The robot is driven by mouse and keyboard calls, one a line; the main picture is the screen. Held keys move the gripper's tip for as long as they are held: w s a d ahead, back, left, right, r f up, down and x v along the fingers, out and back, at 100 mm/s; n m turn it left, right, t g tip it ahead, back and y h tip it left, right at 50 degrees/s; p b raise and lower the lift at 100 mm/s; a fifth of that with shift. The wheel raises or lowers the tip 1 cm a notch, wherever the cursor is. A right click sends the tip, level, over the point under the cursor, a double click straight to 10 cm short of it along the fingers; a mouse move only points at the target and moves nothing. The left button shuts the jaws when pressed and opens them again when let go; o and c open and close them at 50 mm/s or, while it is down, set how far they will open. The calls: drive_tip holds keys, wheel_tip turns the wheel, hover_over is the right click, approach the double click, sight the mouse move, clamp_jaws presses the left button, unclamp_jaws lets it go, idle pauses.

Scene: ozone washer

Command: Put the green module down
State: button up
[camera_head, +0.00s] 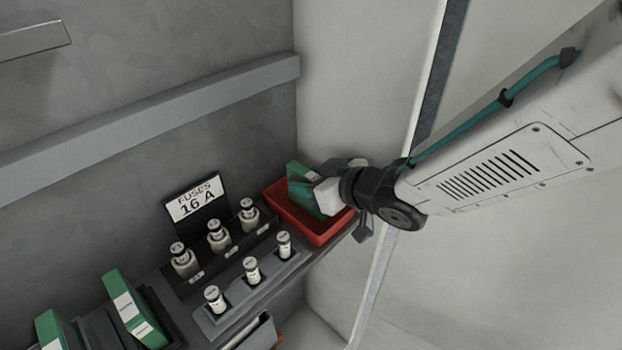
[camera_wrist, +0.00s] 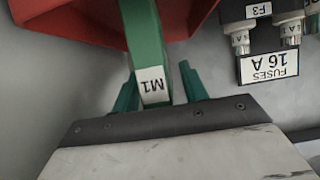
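The green module (camera_head: 302,186) with a white label stands on edge, slightly tilted, in the red tray (camera_head: 320,233) at the end of the shelf. In the wrist view the module (camera_wrist: 147,35) shows the label M1 and reaches up into the red tray (camera_wrist: 70,22). My gripper (camera_head: 320,185) is at the tray and partly hides the module. In the wrist view my gripper's green fingers (camera_wrist: 158,80) stand on either side of the module's near end. A gap shows between the module and the right finger; the left finger is very close to it.
Several fuses (camera_head: 219,235) stand in black and grey holders left of the tray, below a sign (camera_head: 195,200) reading FUSES 16 A. More green modules (camera_head: 135,308) stand at the lower left. A grey rail (camera_head: 150,118) crosses the back wall. A pale wall lies behind the tray.

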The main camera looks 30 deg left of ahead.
drive_tip(key=shift+r, duration=0.2)
drive_tip(key=shift+d+r, duration=0.15)
drive_tip(key=shift+d, duration=0.15)
drive_tip(key=v, duration=1.1)
drive_tip(key=shift+s+d+r, duration=0.1)
drive_tip(key=shift+d, duration=0.15)
